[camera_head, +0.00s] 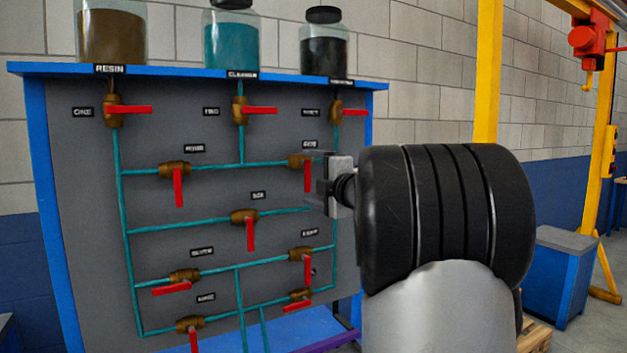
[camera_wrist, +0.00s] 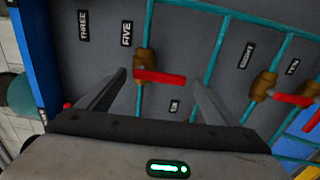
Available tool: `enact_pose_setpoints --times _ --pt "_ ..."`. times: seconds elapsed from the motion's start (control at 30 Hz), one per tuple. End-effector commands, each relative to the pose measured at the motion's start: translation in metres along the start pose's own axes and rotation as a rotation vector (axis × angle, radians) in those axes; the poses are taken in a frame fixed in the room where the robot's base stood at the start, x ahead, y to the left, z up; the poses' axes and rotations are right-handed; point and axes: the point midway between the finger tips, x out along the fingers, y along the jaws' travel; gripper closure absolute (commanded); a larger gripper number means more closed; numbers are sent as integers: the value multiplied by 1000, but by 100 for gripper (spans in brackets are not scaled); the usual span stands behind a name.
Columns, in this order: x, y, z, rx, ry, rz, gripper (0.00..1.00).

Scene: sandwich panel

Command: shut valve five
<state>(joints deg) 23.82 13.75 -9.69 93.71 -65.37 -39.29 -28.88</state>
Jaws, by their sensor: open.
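Valve five is a brass body (camera_wrist: 145,63) with a red lever (camera_wrist: 165,78), under the label FIVE (camera_wrist: 126,33) in the wrist view. Its lever lies crosswise to its teal pipe. In the head view its brass body (camera_head: 298,160) shows beside my gripper and its lever (camera_head: 308,179) hangs down. My gripper (camera_head: 322,186) is at the panel's right side, just right of the lever. In the wrist view my gripper (camera_wrist: 159,76) is open, its fingers on either side of the lever. Whether the fingers reach the lever's depth, I cannot tell.
The grey panel (camera_head: 88,200) in a blue frame carries several other red-levered valves, including a neighbour (camera_wrist: 264,86) right of valve five in the wrist view. Jars stand on the top shelf (camera_head: 190,71). A yellow post (camera_head: 488,70) rises behind my arm.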

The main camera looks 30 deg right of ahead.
Motion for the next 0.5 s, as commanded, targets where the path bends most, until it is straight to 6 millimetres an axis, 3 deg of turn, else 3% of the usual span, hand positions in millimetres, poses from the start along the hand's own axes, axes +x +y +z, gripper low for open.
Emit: enact_pose_setpoints --times 0.23,0.5 --pt "-24 2 1 1 -2 1 15" --pt "-89 2 0 1 -2 2 15"
